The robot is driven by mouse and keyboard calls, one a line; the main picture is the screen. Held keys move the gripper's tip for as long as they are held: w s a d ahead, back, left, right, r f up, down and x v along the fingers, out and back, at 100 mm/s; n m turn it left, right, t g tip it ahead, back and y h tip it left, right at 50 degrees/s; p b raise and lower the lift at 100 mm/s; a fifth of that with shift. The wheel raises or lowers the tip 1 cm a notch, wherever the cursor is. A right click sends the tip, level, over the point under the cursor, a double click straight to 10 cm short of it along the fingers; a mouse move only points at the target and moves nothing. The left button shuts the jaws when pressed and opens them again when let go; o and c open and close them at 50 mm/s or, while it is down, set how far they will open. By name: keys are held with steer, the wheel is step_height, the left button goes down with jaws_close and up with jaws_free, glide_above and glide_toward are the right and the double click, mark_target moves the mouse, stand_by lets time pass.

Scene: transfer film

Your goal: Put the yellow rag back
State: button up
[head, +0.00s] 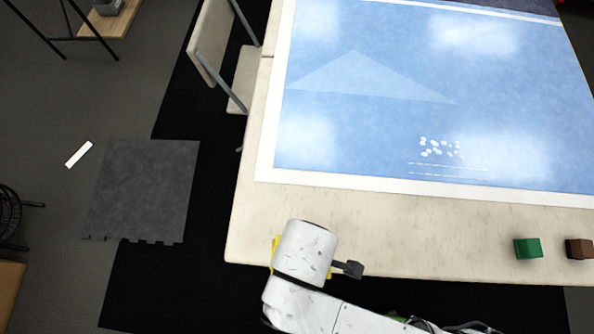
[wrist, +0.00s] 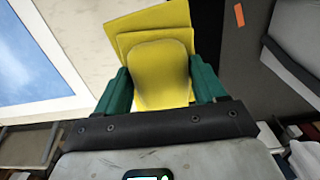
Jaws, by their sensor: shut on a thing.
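The yellow rag (wrist: 152,25) is between the two green fingers of my gripper (wrist: 158,80) in the wrist view. My gripper is shut on it, and the rag sticks out beyond the fingertips in flat folded layers. In the head view only a sliver of the rag (head: 275,246) shows beside my white arm, near the table's front left corner. The arm hides the rest of the rag and the fingers there.
A pale table (head: 400,225) carries a large blue printed sheet (head: 370,120). A green block (head: 528,248) and a brown block (head: 579,249) sit near its front edge at right. A chair (head: 215,45) stands at its left side. A grey mat (head: 145,190) lies on the floor.

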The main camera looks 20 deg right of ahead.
steer(key=w+f, duration=0.7)
steer(key=w, duration=0.1)
steer(key=shift+w+a+f, duration=0.2)
steer(key=shift+a, duration=0.1)
steer(key=shift+f, duration=1.6)
steer(key=o, duration=1)
step_height(320, 180, up, 12)
